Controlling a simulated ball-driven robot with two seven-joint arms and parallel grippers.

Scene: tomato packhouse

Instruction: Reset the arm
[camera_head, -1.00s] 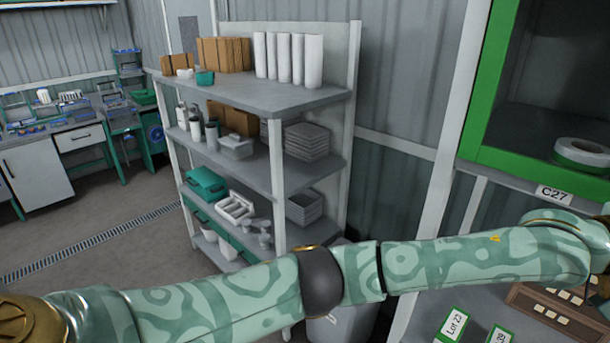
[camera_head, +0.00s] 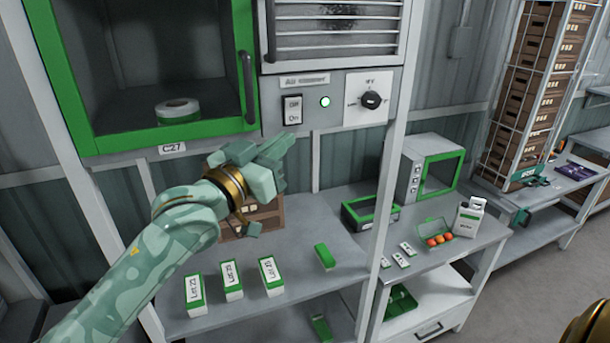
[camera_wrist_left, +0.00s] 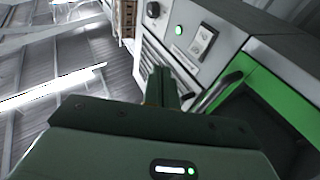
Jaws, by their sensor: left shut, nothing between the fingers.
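My left arm comes in from the left in the head view, patterned in pale and dark green. Its gripper (camera_head: 274,150) is raised in front of the panel below the green-framed cabinet, above the bench. In the left wrist view the fingers (camera_wrist_left: 161,84) are together with nothing between them. The on/off switch (camera_head: 292,110) and the dial (camera_head: 371,100) are to the right of the gripper, apart from it in the picture. My right gripper is not in view.
The green-framed cabinet (camera_head: 86,144) holds a tape roll (camera_head: 178,110). Several lot boxes (camera_head: 232,281) stand on the bench (camera_head: 330,281) below. A wooden box (camera_head: 270,217) is partly hidden behind my gripper. A small green-doored oven (camera_head: 412,167) and an egg-style carton with tomatoes (camera_head: 434,226) are right.

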